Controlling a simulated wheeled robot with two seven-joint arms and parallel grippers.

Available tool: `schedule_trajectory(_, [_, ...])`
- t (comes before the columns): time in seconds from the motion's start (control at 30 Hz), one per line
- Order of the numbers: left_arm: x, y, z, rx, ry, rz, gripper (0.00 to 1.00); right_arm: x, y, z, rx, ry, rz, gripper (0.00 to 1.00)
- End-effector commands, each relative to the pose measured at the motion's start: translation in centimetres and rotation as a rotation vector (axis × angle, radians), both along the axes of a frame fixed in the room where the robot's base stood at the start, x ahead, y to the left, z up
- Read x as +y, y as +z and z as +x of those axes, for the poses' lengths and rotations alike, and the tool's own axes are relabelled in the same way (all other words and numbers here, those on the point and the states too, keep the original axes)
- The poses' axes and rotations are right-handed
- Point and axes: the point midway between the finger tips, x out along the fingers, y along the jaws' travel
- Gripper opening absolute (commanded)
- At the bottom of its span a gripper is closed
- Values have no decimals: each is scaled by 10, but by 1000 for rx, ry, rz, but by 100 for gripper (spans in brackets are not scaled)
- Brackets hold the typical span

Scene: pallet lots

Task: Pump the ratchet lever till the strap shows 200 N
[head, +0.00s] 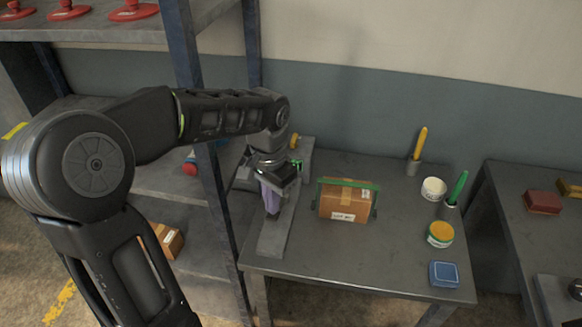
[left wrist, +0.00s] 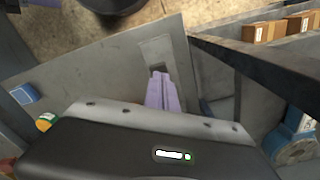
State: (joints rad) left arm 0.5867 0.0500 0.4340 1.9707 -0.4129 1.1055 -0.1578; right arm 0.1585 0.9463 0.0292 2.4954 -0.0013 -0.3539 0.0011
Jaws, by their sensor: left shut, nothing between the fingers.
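My left gripper (head: 271,212) reaches down over the left part of the grey table (head: 330,250). Its lavender fingers are shut with nothing between them, and they also show in the left wrist view (left wrist: 159,78). Below the tips is a lighter grey plate (head: 275,240), also in the left wrist view (left wrist: 155,50). A small dark part shows at the fingertips; I cannot tell if it is the ratchet lever or if they touch. A brown box (head: 345,203) with a green strap (head: 350,184) over it stands right of the gripper. No force reading is legible. My right gripper is out of view.
A yellow-handled tool (head: 419,143), a white cup (head: 433,189), a green-handled tool (head: 458,187), a yellow-topped jar (head: 440,234) and a blue block (head: 444,274) stand along the table's right side. A shelf post (head: 212,180) rises close left of the gripper.

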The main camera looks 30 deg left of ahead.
Motion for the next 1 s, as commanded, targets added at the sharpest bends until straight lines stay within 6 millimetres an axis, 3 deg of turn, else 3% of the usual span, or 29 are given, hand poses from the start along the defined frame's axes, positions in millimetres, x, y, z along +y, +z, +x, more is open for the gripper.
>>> schedule_trajectory(1.0, [-1, -48, -3, 0, 0, 0, 0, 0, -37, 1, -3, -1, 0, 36])
